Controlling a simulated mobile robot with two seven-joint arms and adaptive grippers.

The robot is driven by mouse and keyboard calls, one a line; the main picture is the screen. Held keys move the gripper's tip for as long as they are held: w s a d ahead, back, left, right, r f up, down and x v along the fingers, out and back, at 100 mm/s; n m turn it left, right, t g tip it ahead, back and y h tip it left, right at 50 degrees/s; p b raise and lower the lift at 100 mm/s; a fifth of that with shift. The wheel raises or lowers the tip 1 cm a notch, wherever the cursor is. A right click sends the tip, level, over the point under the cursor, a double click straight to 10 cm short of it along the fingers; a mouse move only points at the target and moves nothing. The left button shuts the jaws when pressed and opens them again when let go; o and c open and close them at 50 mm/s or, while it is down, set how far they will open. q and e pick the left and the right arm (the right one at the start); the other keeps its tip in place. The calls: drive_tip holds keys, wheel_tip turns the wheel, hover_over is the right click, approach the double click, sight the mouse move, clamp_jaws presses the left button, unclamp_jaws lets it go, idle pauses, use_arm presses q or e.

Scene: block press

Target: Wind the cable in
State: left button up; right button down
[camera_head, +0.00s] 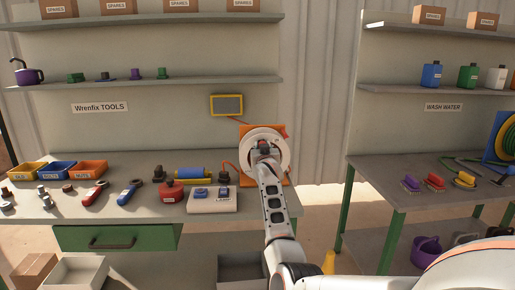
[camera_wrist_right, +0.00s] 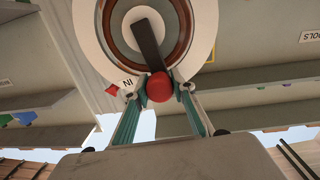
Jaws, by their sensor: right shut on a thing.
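A white cable reel (camera_head: 250,137) is mounted on an orange panel (camera_head: 246,127) at the back of the left bench. In the right wrist view the reel (camera_wrist_right: 88,22) fills the top, with a brown ring inside, a dark crank arm (camera_wrist_right: 148,42) and a red knob (camera_wrist_right: 160,88). An "IN" label (camera_wrist_right: 127,82) and a red mark (camera_wrist_right: 111,90) are beside the rim. A thin red-orange cable (camera_head: 229,167) runs left from the reel. My right gripper (camera_head: 264,150) is at the reel, its fingers (camera_wrist_right: 160,95) shut on the red knob. My left gripper is out of view.
A white box with blue parts (camera_head: 212,205), a red canister (camera_head: 172,191) and a blue roller (camera_head: 190,172) stand left of the reel. Tools and bins (camera_head: 55,171) lie farther left. A yellow-framed panel (camera_head: 227,105) hangs above. Another bench (camera_head: 400,165) is at right.

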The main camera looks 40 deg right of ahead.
drive_tip(key=shift+s+d+r+m+p, duration=0.1)
drive_tip(key=shift+s+d+m+p, duration=0.1)
drive_tip(key=shift+d+m+p, duration=0.3)
drive_tip(key=shift+s+d+r+m+p, duration=0.1)
drive_tip(key=shift+s+d+m+p, duration=0.1)
drive_tip(key=shift+m+p, duration=0.35)
drive_tip(key=shift+f+m, duration=0.15)
drive_tip(key=shift+m, duration=0.1)
drive_tip(key=c, duration=1.7)
unclamp_jaws()
drive_tip(key=shift+d, duration=0.1)
wheel_tip(320, 180, up, 10)
drive_tip(key=shift+r, duration=0.1)
drive_tip(key=shift+s, duration=0.1)
